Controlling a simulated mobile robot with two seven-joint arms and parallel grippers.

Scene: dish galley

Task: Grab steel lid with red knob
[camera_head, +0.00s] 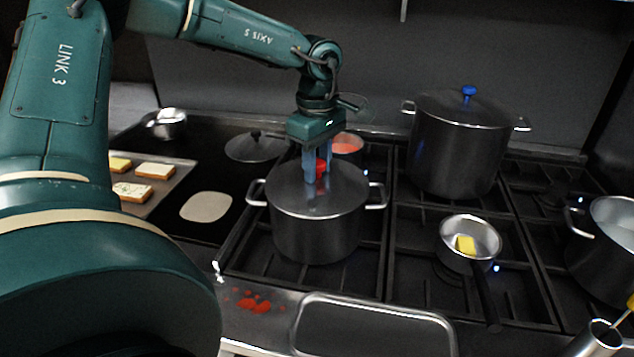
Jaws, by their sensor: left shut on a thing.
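The steel lid (338,196) with a red knob (321,167) lies on a steel pot (318,235) with two side handles, on the left part of the stove. My left gripper (318,176) points straight down from above, and its blue fingers are shut on the red knob, partly hiding it. The lid appears to rest on the pot's rim, with no clear gap showing. My right gripper is not in view.
A tall pot with a blue-knobbed lid (462,110) stands at the back right. A small pan (470,236) holds a yellow piece. A red-filled pot (346,144) stands close behind the gripper. Another lid (255,147) lies left. An empty tray (372,330) is in front.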

